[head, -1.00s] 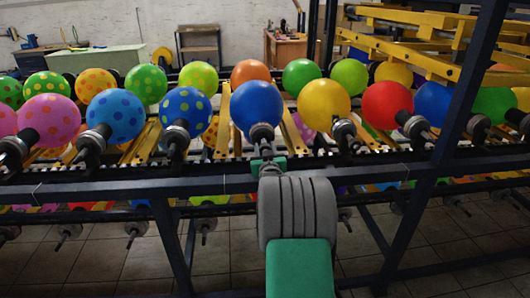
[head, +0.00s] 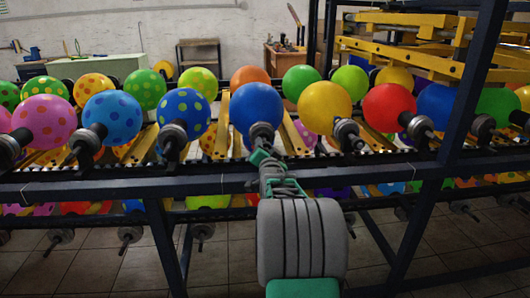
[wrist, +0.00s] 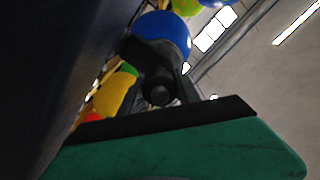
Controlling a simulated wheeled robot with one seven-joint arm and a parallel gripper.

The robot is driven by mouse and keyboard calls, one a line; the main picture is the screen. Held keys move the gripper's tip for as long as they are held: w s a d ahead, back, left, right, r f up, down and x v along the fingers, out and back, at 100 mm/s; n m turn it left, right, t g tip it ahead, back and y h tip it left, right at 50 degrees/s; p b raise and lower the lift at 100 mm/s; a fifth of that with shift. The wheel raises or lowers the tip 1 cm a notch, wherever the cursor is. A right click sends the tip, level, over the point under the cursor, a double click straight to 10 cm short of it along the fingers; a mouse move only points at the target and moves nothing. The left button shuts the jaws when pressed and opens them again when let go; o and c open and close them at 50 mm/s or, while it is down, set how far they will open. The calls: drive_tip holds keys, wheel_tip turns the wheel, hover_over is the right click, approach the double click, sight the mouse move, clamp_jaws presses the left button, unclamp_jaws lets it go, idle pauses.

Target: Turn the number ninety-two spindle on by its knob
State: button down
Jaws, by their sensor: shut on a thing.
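A plain blue balloon (head: 257,107) sits on a spindle (head: 262,130) in the middle of the front row in the head view. My gripper (head: 261,153) is at the front end of this spindle, just above the dark front rail. In the wrist view, the spindle's dark round knob (wrist: 158,92) lies ahead of the green gripper body, with the blue balloon (wrist: 165,32) behind it. My gripper is shut on the knob; the finger contact is mostly hidden. I cannot read any spindle number.
Several coloured balloons on spindles stand close on both sides, such as a yellow one (head: 324,107) and a dotted blue one (head: 185,110). A dark front rail (head: 120,188) crosses below my gripper. A slanted dark post (head: 470,85) stands at the right.

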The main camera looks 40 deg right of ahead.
drive_tip(key=shift+m, duration=0.3)
drive_tip(key=c, duration=0.9)
unclamp_jaws()
drive_tip(key=shift+o, duration=0.2)
drive_tip(key=v, duration=0.7)
drive_tip(key=shift+s+a, duration=0.25)
drive_tip(key=shift+s, duration=0.05)
